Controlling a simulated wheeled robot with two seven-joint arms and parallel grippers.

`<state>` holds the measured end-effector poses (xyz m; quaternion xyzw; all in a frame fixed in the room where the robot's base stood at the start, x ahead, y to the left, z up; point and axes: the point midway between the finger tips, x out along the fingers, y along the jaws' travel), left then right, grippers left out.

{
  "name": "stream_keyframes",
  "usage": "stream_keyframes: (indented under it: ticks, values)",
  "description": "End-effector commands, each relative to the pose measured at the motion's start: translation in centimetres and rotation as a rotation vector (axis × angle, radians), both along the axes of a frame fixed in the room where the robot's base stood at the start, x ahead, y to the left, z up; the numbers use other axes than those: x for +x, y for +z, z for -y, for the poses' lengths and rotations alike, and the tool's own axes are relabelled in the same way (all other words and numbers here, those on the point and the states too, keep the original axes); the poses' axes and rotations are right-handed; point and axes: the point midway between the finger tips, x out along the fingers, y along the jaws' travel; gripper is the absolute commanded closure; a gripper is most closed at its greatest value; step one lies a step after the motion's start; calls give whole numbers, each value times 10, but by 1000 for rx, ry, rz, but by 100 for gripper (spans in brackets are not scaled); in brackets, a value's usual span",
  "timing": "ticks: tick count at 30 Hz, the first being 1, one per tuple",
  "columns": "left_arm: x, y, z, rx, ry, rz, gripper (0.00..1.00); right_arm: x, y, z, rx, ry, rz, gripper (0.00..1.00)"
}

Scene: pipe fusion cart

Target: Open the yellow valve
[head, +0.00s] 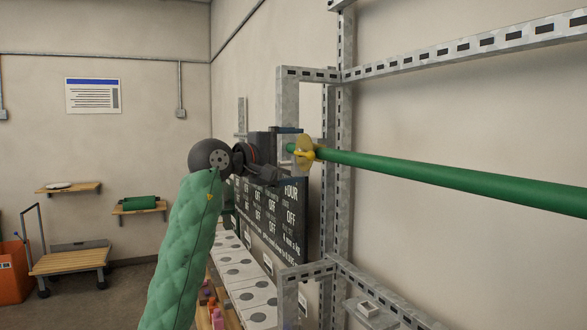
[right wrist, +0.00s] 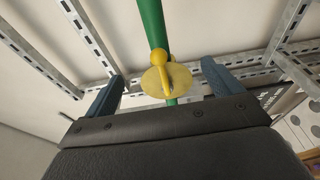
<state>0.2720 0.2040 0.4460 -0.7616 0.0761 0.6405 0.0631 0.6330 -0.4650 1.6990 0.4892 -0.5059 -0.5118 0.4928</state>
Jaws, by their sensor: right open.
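The yellow valve (head: 304,151) sits on a long green pipe (head: 440,177) that runs along the metal frame. It has a round yellow disc and a small handle with a knob. In the right wrist view the valve (right wrist: 160,78) shows between the two blue fingers of my right gripper (right wrist: 161,73), with space on both sides. My right gripper (head: 286,151) is open in the head view, just left of the valve. I cannot tell whether the fingers reach around the handle. My left gripper is not in view.
A slotted metal frame (head: 341,180) stands around the pipe, with a rail (head: 460,48) above. A dark sign board (head: 291,215) is below my right gripper. A wooden cart (head: 70,262) and small wall shelves (head: 69,188) are far left. The floor there has free room.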

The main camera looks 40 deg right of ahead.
Motion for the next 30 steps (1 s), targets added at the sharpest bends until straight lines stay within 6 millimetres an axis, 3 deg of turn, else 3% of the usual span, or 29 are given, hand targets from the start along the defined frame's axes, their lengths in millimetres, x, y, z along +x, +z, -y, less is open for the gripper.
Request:
stream_keyframes:
  ticks: [30]
  values:
    - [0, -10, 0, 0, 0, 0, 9, 19, 0, -80, -1, 2, 0, 9]
